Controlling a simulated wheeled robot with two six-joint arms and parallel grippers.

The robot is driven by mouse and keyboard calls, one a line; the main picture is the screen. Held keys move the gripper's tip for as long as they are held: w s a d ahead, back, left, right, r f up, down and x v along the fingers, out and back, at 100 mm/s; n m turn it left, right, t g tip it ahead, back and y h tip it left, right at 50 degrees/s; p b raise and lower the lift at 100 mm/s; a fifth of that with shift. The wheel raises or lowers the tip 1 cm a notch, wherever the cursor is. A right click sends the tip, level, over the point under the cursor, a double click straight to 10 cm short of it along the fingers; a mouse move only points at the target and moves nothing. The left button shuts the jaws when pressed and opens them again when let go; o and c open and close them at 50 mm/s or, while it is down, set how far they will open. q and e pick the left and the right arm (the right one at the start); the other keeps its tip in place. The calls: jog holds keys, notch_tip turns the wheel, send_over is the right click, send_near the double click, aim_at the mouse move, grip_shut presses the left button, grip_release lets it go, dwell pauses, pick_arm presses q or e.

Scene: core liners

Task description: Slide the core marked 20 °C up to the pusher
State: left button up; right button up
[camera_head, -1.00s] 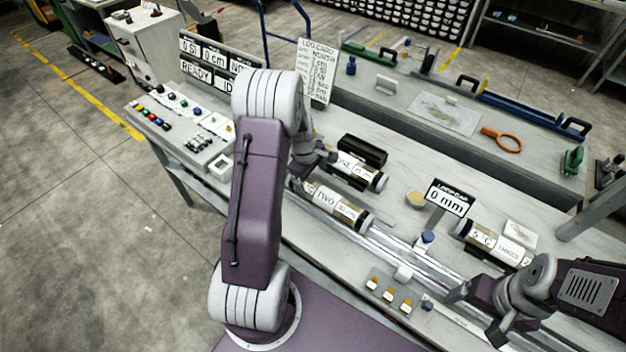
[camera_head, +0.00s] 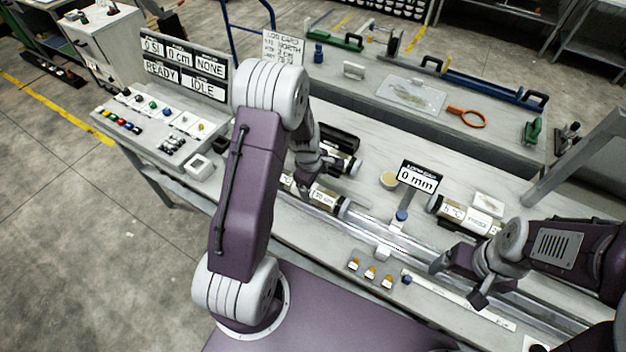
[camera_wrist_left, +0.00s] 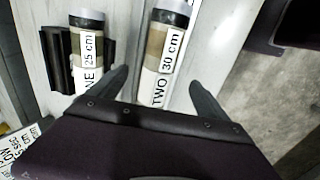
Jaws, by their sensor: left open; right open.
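A capped core labelled TWO, 30 cm (camera_head: 324,200) lies at the upper end of the clear channel; it also shows in the left wrist view (camera_wrist_left: 165,50). My left gripper (camera_head: 312,178) is open over it, one finger to each side in the left wrist view (camera_wrist_left: 160,88); contact cannot be told. A core labelled THREE (camera_head: 470,216) lies at the right with a partly legible °C mark. I cannot read 20 °C on any core. My right gripper (camera_head: 458,284) is open and empty over the channel's lower part. No pusher is clearly identifiable.
A small sign reading 0 mm (camera_head: 418,178) stands behind the channel (camera_head: 375,232). A button console (camera_head: 150,125) with display boards (camera_head: 185,65) stands at the left.

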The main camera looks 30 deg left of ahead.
aim_at(313, 188)
pick_arm(q)
jog(key=f, duration=0.2)
jog(key=w+f, duration=0.1)
jog(key=f, duration=0.2)
jog(key=f+b, duration=0.1)
jog(key=f, duration=0.2)
jog(key=shift+w+d+f, duration=0.1)
jog(key=shift+w+d, duration=0.05)
jog(key=shift+w, duration=0.2)
grip_shut()
jog(key=shift+a, duration=0.2)
jog(key=shift+w+a, duration=0.2)
jog(key=shift+a, duration=0.5)
